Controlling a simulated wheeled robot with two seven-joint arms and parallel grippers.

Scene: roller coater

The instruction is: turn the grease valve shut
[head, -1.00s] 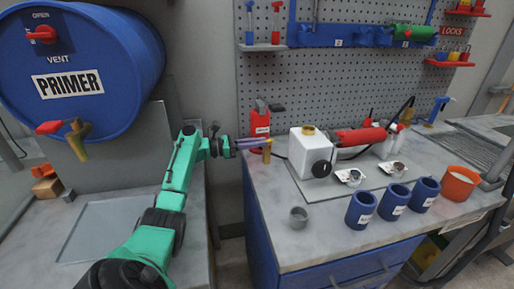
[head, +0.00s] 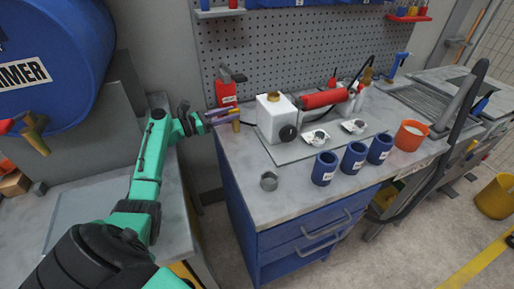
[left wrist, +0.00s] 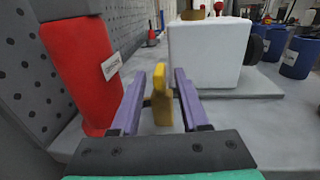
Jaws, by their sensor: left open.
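A small yellow upright piece (head: 236,126), which looks like the valve's handle, stands at the left end of the grey bench top. In the left wrist view the yellow piece (left wrist: 161,96) stands upright between the two purple fingers. My left gripper (head: 222,116) is open, with one finger on either side of it. I cannot tell whether either finger touches it. A red container (left wrist: 80,72) with a white label is just left of the fingers. It also shows in the head view (head: 227,94). No label naming the grease valve is readable. My right gripper is not in view.
A white tank (head: 270,112) with a black knob stands right of my gripper, with a red cylinder (head: 325,97) behind. A blue drum (head: 60,70) is at left.

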